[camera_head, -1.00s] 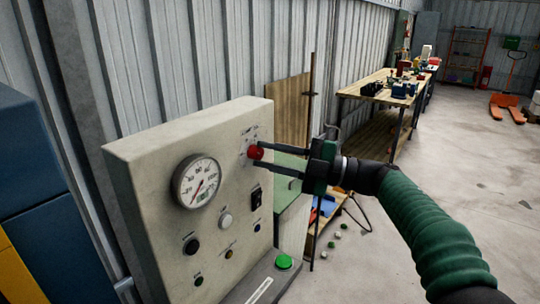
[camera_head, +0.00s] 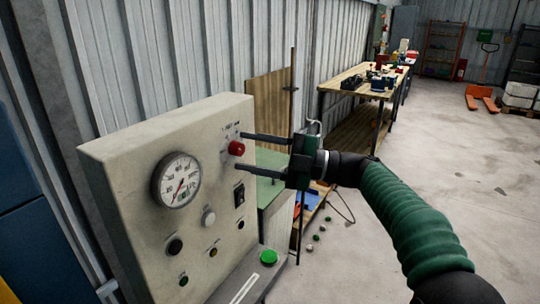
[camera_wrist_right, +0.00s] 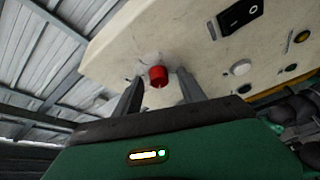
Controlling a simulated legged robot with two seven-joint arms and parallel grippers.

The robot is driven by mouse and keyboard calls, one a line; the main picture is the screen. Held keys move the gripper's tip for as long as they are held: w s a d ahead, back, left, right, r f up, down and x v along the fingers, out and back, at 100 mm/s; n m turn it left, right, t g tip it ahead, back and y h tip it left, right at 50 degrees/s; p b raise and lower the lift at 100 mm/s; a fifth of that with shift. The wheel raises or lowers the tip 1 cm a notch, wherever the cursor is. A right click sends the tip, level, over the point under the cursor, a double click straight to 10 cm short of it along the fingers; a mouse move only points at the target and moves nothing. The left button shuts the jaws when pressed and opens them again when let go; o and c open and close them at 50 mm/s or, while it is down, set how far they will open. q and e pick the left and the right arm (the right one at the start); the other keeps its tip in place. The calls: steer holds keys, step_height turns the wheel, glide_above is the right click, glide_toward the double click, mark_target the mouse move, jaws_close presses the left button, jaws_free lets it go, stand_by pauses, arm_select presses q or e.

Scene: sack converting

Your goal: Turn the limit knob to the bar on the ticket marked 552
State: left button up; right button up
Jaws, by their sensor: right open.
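The red limit knob (camera_head: 236,148) sits on the upper right of the beige control panel (camera_head: 130,155), with small markings around it too small to read. It also shows in the right wrist view (camera_wrist_right: 158,76). My right gripper (camera_head: 240,152) is open, with one finger above and one below the knob in the head view. In the wrist view its fingers (camera_wrist_right: 158,95) stand on either side of the knob, apart from it. A round gauge (camera_head: 177,181) with a red needle is left of the knob. A pale ticket-like strip (camera_head: 245,288) lies on the lower ledge, its print unreadable. My left gripper is not visible.
A wooden workbench (camera_head: 352,85) stands behind along the corrugated wall. The floor at right is open.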

steer(key=v, duration=1.6)
steer(key=shift+d+f, duration=0.2)
steer(key=shift+d, duration=0.1)
steer(key=shift+w, duration=0.1)
